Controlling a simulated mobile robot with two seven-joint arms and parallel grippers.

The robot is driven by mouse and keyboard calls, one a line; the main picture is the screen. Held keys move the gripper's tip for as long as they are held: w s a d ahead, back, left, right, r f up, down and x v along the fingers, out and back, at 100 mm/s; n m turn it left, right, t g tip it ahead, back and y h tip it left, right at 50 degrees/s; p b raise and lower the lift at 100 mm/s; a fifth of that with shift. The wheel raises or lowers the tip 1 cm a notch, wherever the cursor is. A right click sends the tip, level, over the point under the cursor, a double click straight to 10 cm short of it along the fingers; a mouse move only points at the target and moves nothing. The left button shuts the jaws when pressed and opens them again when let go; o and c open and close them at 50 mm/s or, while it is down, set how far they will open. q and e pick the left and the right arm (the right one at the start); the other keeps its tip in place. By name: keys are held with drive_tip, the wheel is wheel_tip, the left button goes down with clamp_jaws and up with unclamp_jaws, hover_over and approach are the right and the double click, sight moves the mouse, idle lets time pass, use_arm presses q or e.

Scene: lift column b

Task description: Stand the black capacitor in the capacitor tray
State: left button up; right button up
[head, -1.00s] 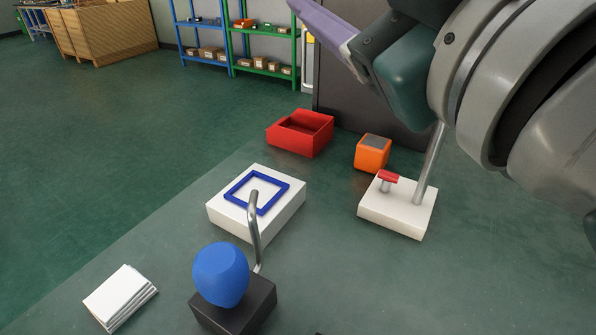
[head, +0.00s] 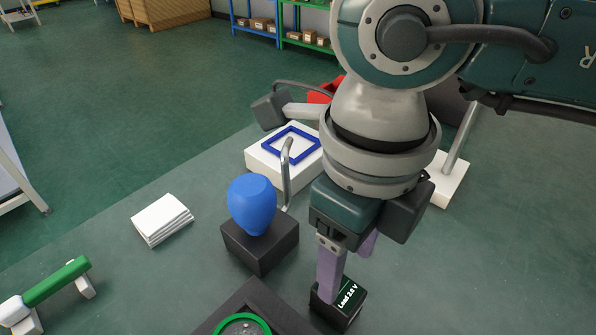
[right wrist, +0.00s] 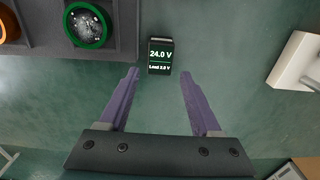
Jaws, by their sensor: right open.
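My right gripper (head: 345,275) points down, open and empty, with its two purple fingers apart. Just beyond its fingertips in the right wrist view (right wrist: 160,74) stands a small black block with a lit display (right wrist: 160,56) reading 24.0 V and a load value. The block also shows in the head view (head: 338,308), under the fingers; contact is not seen. I cannot make out a black capacitor or a tray that is clearly the capacitor tray. A white block with a blue square frame (head: 264,160) stands behind, partly hidden by my arm. My left gripper is out of view.
A red box is mostly hidden.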

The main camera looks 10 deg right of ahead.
wheel_tip(320, 180, down, 8)
drive_tip(key=shift+w+r+b, duration=0.1)
drive_tip(key=shift+b, duration=0.45)
clamp_jaws()
